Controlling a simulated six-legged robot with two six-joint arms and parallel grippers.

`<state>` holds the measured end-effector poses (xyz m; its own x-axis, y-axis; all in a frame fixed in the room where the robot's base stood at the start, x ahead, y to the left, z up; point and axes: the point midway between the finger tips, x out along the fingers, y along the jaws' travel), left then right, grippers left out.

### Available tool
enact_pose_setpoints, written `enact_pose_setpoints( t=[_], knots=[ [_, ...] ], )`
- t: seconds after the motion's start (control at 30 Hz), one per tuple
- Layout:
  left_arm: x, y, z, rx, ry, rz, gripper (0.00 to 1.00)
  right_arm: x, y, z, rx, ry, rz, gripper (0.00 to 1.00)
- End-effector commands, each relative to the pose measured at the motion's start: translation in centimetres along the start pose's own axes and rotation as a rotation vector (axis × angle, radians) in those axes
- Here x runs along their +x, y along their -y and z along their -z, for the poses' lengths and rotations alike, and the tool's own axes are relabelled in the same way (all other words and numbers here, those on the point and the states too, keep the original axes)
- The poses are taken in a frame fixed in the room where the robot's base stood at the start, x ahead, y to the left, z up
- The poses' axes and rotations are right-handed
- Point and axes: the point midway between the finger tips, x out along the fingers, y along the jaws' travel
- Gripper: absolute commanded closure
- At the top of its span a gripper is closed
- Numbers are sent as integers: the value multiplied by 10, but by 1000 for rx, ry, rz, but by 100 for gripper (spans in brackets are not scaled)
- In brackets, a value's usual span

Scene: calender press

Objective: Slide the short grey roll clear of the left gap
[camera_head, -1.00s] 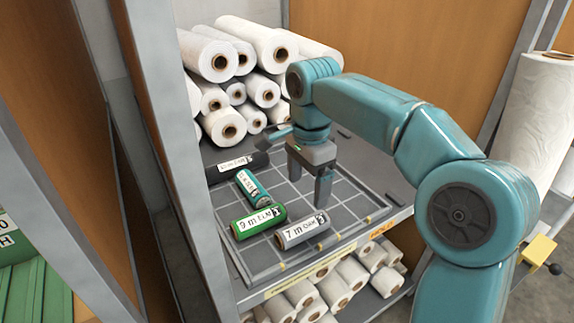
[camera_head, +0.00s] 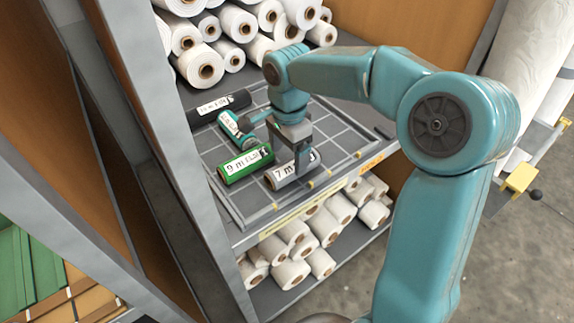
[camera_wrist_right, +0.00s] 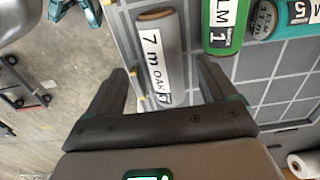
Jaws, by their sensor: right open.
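The short grey roll (camera_head: 279,178), with a white label reading 7 m OAK, lies on the gridded tray (camera_head: 340,148) near its front edge. In the wrist view the grey roll (camera_wrist_right: 172,40) runs between the spread fingers of my right gripper (camera_wrist_right: 162,68). My right gripper (camera_head: 296,158) is open and low over the roll's right part; one finger covers part of the label in the head view. I cannot tell whether the fingers touch it. My left gripper is not in view. I cannot make out the left gap.
A teal roll (camera_head: 246,138) and a dark roll (camera_head: 197,117) lie farther back on the tray. White rolls (camera_head: 206,72) are stacked behind, and more (camera_head: 301,237) fill the lower shelf. A grey upright post (camera_head: 172,140) stands at left. The tray's right side is bare.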

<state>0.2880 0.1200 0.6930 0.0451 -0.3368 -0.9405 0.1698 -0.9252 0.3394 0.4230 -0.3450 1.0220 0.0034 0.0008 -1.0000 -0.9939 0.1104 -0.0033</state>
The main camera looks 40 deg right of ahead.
Motion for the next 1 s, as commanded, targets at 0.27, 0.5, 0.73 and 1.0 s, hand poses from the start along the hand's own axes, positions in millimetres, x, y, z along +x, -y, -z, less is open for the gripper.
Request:
enact_pose_setpoints(
  t=[0.27,0.5,0.73,1.0],
  knots=[
    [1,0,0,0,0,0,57,41,2,0,1,0,-2,15],
    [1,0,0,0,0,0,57,49,4,0,1,0,0,15],
    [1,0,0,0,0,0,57,49,4,0,0,0,0,38],
    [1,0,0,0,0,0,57,48,4,1,1,0,1,77]
  ],
)
